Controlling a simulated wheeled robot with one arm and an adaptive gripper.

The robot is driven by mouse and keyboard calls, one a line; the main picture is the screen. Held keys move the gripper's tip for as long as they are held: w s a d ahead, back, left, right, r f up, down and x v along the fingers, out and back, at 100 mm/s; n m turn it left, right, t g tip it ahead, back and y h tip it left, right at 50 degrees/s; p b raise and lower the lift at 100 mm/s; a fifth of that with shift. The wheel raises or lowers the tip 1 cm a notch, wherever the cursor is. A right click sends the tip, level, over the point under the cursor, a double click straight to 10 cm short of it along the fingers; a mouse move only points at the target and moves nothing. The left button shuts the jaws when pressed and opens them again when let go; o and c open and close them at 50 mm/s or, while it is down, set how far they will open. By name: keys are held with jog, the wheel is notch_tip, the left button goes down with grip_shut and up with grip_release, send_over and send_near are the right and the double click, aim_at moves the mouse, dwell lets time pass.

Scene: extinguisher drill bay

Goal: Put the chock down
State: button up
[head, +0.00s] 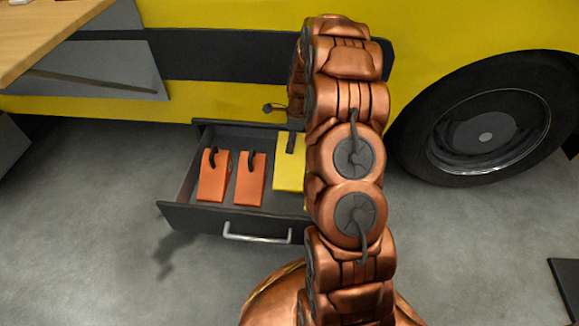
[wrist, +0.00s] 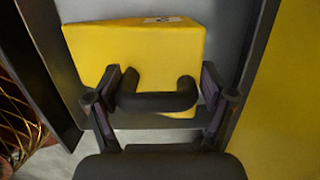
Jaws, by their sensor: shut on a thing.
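The yellow chock (head: 289,176) shows in the head view at the right side of the open drawer (head: 190,215), partly hidden behind my arm. In the wrist view the chock (wrist: 140,55) is a yellow block with a black handle (wrist: 155,101). My gripper (wrist: 162,92) is shut on that handle, one finger at each end of it. In the head view my gripper is mostly hidden by my arm. I cannot tell whether the chock touches the drawer floor.
Two orange chocks (head: 213,175) (head: 250,180) with black handles stand in the drawer's left and middle. The drawer has a silver handle (head: 257,235) and juts from a yellow vehicle (head: 220,15). A wheel (head: 485,130) is at right, a wooden table (head: 40,30) at upper left.

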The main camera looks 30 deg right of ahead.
notch_tip(320, 180, down, 12)
jog(key=b, duration=0.4)
jog(key=shift+r, duration=0.2)
jog(key=o, duration=1.7)
jog(key=shift+f, duration=0.1)
